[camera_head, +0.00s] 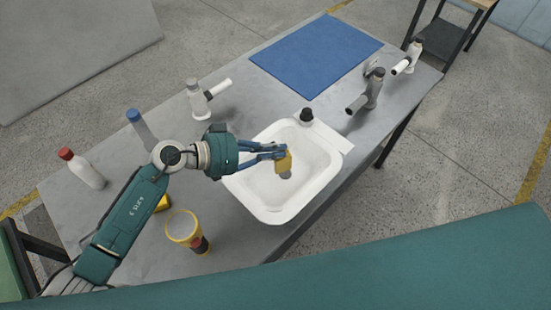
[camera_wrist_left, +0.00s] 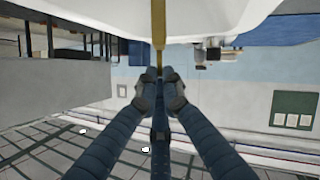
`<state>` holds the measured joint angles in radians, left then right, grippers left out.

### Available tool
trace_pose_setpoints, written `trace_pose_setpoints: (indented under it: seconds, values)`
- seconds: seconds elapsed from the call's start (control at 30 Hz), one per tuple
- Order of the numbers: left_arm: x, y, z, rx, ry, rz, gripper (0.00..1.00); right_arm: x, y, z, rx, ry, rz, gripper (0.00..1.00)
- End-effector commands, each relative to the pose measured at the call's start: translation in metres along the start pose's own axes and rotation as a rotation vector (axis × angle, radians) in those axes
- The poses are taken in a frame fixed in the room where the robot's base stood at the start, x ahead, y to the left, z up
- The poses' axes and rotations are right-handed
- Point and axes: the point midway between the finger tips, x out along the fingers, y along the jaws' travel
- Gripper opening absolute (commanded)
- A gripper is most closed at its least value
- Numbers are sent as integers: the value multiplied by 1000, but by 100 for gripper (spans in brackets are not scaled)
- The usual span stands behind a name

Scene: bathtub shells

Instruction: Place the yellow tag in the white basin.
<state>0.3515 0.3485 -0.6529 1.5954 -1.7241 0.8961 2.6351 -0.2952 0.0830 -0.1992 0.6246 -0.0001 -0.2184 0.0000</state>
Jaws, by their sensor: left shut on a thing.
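The yellow tag (camera_head: 283,162) is held between the fingertips of my left gripper (camera_head: 279,153). It shows edge-on as a narrow yellow strip (camera_wrist_left: 158,25) in the left wrist view, between the shut fingers (camera_wrist_left: 159,80). The white basin (camera_head: 252,196) stands on the grey table, and the tag is over its inside. I cannot tell whether the tag touches the basin floor. The basin's rim also crosses the top of the left wrist view (camera_wrist_left: 80,18). My right gripper is not in view.
A blue mat (camera_head: 315,55) lies at the back of the table (camera_head: 150,245). A yellow cup-like object (camera_head: 183,228), a red-capped bottle (camera_head: 82,169) and a blue-capped bottle (camera_head: 138,124) stand at left. Several tap-like fittings, one grey and white (camera_head: 199,100), stand farther back.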

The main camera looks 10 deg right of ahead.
Motion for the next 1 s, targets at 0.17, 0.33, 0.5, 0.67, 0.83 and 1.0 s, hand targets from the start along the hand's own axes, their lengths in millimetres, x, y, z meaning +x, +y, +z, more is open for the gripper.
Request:
trace_pose_setpoints:
  seconds: [0.17, 0.33, 0.5, 0.67, 0.83, 1.0]
  values:
    - [8, -8, 15, -5, 1, 2, 0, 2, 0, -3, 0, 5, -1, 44]
    - [17, -20, 33, -3, 2, 0, 0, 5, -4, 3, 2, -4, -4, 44]
    - [19, -22, 36, 1, 3, 1, 0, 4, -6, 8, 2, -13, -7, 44]
    - [19, -22, 36, 0, 2, 1, 0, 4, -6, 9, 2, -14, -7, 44]
    - [20, -24, 38, -1, 2, 0, 16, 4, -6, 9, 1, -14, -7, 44]
    - [20, -24, 38, 0, 1, 1, 25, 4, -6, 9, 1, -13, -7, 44]
